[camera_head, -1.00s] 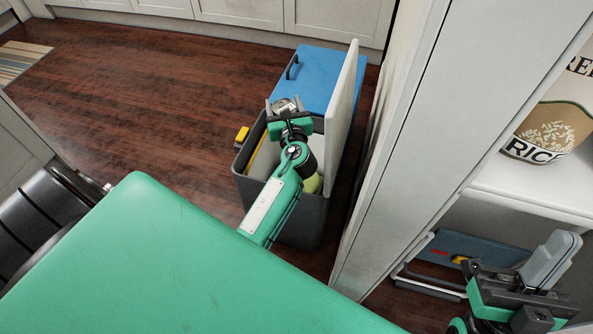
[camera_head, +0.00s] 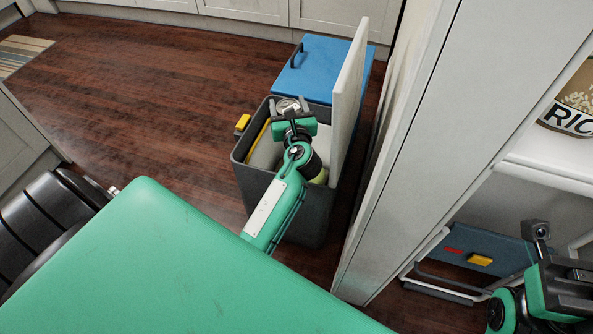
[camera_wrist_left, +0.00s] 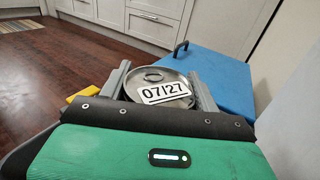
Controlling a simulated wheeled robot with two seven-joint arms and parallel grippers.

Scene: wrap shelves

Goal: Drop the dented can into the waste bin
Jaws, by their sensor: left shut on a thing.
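The can (camera_head: 287,104) shows its round silver top in the head view. In the left wrist view its lid (camera_wrist_left: 166,84) carries a white label reading 07/27; its sides and any dent are hidden. My left gripper (camera_head: 291,112) is shut on the can, over the back part of the open dark grey waste bin (camera_head: 318,212). I cannot tell how far the can is above or below the rim. My right gripper (camera_head: 570,290) is at the lower right, partly cut off by the frame edge, and its fingertips do not show clearly.
A pale upright panel (camera_head: 349,100) stands along the bin's right side. A blue-lidded container (camera_head: 318,65) is behind. A yellow block (camera_head: 242,122) is at the bin's left. The tall white shelf side (camera_head: 405,170) is close on the right.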

